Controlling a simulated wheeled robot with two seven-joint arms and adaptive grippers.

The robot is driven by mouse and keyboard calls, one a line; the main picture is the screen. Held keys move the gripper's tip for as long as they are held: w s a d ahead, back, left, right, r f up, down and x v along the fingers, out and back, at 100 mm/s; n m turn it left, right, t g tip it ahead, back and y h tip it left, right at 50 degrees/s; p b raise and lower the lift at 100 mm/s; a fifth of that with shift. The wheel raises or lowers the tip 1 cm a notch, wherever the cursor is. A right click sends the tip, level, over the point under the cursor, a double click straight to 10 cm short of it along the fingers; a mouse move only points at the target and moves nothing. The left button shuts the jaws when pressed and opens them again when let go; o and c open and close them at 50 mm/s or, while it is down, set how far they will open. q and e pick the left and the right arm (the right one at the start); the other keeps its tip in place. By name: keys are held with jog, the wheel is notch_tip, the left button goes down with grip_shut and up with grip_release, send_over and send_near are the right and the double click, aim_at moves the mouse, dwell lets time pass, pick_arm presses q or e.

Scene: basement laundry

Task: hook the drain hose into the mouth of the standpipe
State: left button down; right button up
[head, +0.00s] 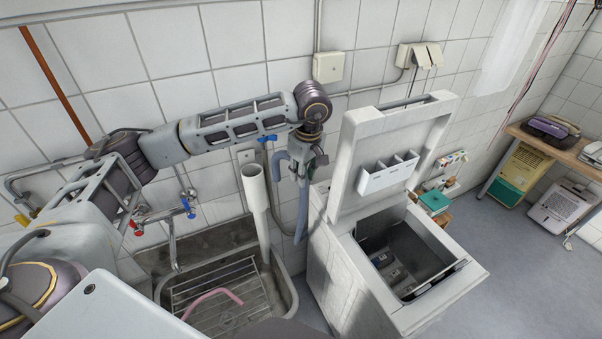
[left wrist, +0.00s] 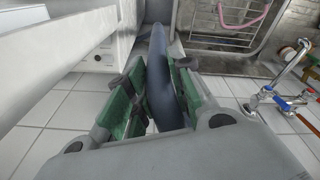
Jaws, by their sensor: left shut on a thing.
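The drain hose (head: 301,212) is blue-grey. Its curved end (head: 281,159) shows left of my left gripper (head: 308,160), and its length hangs down beside the washer. The left gripper is shut on the hose. In the left wrist view the green-padded fingers (left wrist: 158,88) close on both sides of the hose (left wrist: 160,70). The standpipe (head: 257,202) is a white upright pipe at the back right of the sink, with its open mouth (head: 251,170) at the top. In the head view the hose end is right of the mouth and apart from it. My right gripper is not in view.
A top-loading washer (head: 325,262) stands right of the sink with its lid (head: 350,140) raised. The sink (head: 284,275) holds a wire rack and a pink tube (head: 213,294). A tap (head: 172,240) and a blue-handled valve (head: 267,138) are nearby.

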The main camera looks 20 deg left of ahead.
pick_arm(q)
jog(key=shift+r, duration=0.6)
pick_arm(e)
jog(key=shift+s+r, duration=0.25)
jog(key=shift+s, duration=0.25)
pick_arm(q)
jog(key=shift+w+a, duration=0.1)
jog(key=shift+a, duration=0.15)
jog(key=p, duration=0.2)
send_over(276, 181)
jog(key=w, duration=0.2)
jog(key=shift+s+a+f, duration=0.2)
jog(key=shift+a+f, duration=0.1)
jog(key=shift+a, duration=0.15)
jog(key=shift+f+b, duration=1.6)
jog(key=shift+f, duration=1.25)
jog(key=shift+f+b, duration=1.55)
jog(key=shift+f, duration=0.3)
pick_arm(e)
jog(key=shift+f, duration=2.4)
